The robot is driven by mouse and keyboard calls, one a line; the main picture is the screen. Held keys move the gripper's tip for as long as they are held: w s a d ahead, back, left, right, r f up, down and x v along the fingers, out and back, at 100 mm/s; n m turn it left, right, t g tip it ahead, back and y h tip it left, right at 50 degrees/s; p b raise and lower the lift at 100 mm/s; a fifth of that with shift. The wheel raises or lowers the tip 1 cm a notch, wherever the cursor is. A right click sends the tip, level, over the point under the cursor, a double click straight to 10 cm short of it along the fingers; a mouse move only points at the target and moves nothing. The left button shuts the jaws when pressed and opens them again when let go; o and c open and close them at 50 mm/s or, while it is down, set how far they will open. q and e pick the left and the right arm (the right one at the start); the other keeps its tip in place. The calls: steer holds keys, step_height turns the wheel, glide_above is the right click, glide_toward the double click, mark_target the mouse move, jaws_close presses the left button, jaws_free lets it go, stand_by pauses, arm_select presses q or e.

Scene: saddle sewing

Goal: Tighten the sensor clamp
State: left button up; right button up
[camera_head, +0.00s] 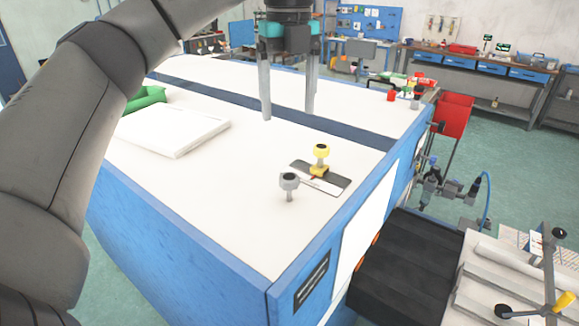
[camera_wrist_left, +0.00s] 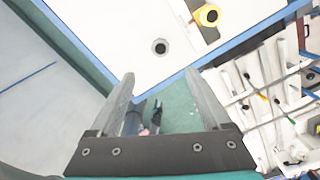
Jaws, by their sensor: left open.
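On the white tabletop a grey knob with a dark top (camera_head: 289,182) stands upright on a short stem. Beside it a yellow knob (camera_head: 321,158) stands on a dark and white plate (camera_head: 319,178). I cannot tell for certain which part is the sensor clamp. My left gripper (camera_head: 288,115) is open and empty, pointing down above the table, apart from both knobs. In the left wrist view its fingers (camera_wrist_left: 158,78) are spread. The grey knob (camera_wrist_left: 160,46) shows beyond the fingertips and the yellow knob (camera_wrist_left: 208,15) to the upper right. My right gripper is not in view.
A white slab (camera_head: 175,130) and a green object (camera_head: 147,97) lie on the left of the table. A fixture with a post and black and yellow knobs (camera_head: 549,285) stands at lower right. A red bin (camera_head: 455,114) hangs beyond the table's right edge.

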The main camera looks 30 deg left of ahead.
arm_select(q)
step_height(320, 180, down, 4)
steer(key=f+b, duration=0.1)
steer(key=b, duration=0.1)
glide_above(289, 177)
step_height(289, 177, down, 4)
steer(key=shift+f, duration=0.1)
step_height(289, 177, down, 4)
steer(key=shift+r, duration=0.2)
steer(key=shift+f, duration=0.65)
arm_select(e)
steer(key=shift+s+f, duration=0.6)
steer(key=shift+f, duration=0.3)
arm_select(q)
steer(key=shift+c, duration=0.3)
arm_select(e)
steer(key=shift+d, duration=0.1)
arm_select(q)
steer(key=c, duration=0.3)
jaws_close()
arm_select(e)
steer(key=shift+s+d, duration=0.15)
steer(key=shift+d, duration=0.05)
